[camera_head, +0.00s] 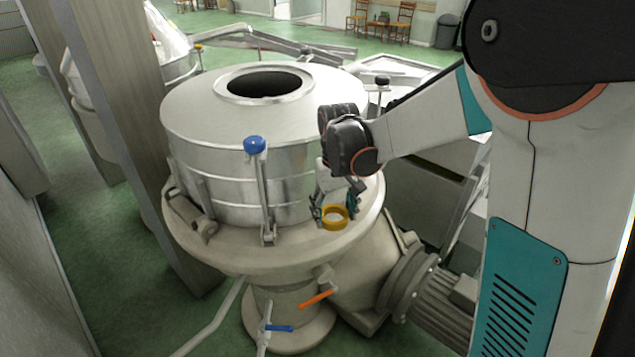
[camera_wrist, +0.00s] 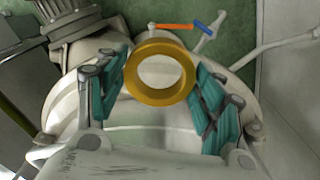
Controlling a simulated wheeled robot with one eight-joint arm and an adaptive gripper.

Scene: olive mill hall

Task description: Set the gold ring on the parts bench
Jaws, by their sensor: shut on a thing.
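The gold ring (camera_head: 335,217) is held at the tips of my gripper (camera_head: 335,208), over the right front part of the machine's round flange. In the wrist view the gold ring (camera_wrist: 160,72) sits between the two teal finger pads of my gripper (camera_wrist: 158,85), which press on its left and right sides. Through its opening I see the pale flange surface. I cannot tell whether the ring touches the flange or hangs just above it. No parts bench can be made out in either view.
The steel drum (camera_head: 225,125) stands left of my gripper, with a blue-knobbed lever (camera_head: 255,147) at its front. The flange rim (camera_head: 240,252) surrounds it. Orange (camera_head: 316,299) and blue (camera_head: 278,328) valve handles are below. A motor (camera_head: 445,300) sits at lower right. Grey panels stand left; green floor lies beyond.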

